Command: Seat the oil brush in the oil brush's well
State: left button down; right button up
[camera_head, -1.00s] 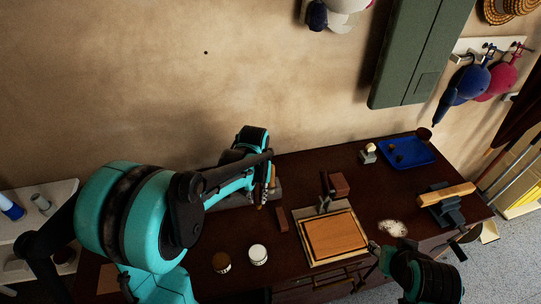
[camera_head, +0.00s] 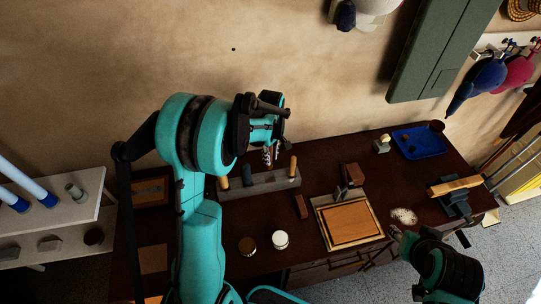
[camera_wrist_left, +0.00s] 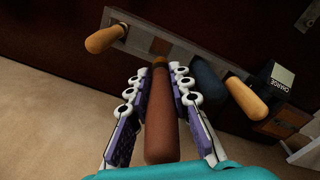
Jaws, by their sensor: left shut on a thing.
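My left gripper (camera_head: 269,157) is shut on a reddish-brown handle, which I take for the oil brush (camera_wrist_left: 160,128). In the left wrist view the handle lies between the two finger pads, and its far end points at the grey rack. The rack (camera_head: 232,192) stands on the dark table against the wall. It also shows in the left wrist view (camera_wrist_left: 184,54), with a brownish square slot just beyond the handle's tip. I cannot tell if the tip is inside the slot. My right gripper (camera_head: 394,233) is small, near the table's front edge; its fingers are unclear.
Wooden handles (camera_head: 293,166) (camera_wrist_left: 104,39) and a dark blue one (camera_head: 247,175) stand in the rack beside the left gripper. Two jars (camera_head: 280,240), a cutting board (camera_head: 350,222) and a blue tray (camera_head: 416,144) are on the table.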

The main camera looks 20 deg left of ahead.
aim_at(271, 166)
pick_arm(q)
jog(key=shift+f+b, duration=2.45)
jog(key=shift+f, duration=0.45)
jog(key=shift+b, duration=0.3)
jog(key=shift+f+b, duration=2.55)
jog(key=shift+f, duration=0.45)
jog(key=c, duration=1.3)
grip_release()
notch_tip(271, 166, up, 12)
jog(key=shift+d, duration=0.1)
